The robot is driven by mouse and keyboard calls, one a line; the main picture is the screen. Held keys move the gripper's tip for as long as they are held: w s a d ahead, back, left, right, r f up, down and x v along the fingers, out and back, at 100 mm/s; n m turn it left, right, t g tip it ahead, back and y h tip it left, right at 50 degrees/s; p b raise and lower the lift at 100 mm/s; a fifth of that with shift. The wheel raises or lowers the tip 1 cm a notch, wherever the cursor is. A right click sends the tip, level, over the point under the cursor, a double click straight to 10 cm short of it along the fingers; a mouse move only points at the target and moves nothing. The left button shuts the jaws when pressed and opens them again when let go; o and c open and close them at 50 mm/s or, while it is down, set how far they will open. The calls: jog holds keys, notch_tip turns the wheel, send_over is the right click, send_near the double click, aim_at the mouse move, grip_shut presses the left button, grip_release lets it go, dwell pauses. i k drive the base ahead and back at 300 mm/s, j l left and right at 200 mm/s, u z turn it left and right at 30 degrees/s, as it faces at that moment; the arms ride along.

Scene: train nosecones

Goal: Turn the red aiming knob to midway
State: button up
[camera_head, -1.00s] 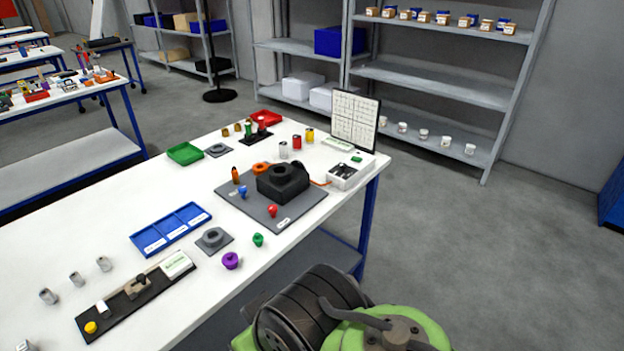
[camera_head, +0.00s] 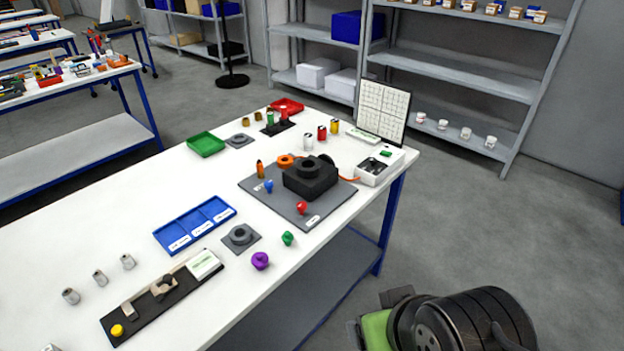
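The red aiming knob (camera_head: 302,207) stands at the front edge of a dark grey board (camera_head: 262,196) on the white workbench, beside a small white label. A black block with a round ring on top (camera_head: 311,176) sits on the same board behind the knob. A blue knob (camera_head: 268,186) and an orange upright piece (camera_head: 260,168) stand at the board's left. The knob's exact turn angle is too small to read. My gripper is not in view; only dark and green parts of my arm show at the bottom right, apart from the bench.
On the bench (camera_head: 120,236) are a blue tray (camera_head: 161,240), a green tray (camera_head: 206,144), a purple knob (camera_head: 260,260), a green knob (camera_head: 287,238) and a black strip fixture (camera_head: 150,306). A white box (camera_head: 372,170) and upright chart (camera_head: 382,108) stand at the far right. Floor right of the bench is clear.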

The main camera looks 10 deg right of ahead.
aim_at(302, 205)
jog(key=i+u, duration=0.2)
jog(key=u, duration=0.2)
jog(key=i+u, duration=0.35)
jog(key=i+l+u, duration=0.1)
jog(key=u, duration=0.3)
